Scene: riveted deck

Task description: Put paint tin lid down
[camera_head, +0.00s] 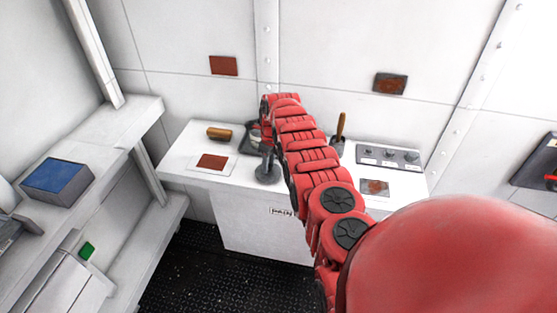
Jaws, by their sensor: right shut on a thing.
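My right arm reaches across the white worktop (185,168), and its red links hide part of the top. My right gripper (267,154) is small and dark, pointing down near the front of the worktop, left of the arm. It is shut on a dark grey round piece (267,177), which looks like the paint tin lid. The lid appears low over or touching the worktop; I cannot tell which. A dark tray (246,146) with something pale in it is just behind, partly hidden by the arm. My left gripper is not in view.
A red-brown card (212,162) and a wooden-handled tool (219,133) lie left of the gripper. Right of the arm are a brush in a dark holder (338,143), a knobbed panel (388,157) and a rusty plate (375,187). A blue-topped box (57,182) sits on the left shelf.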

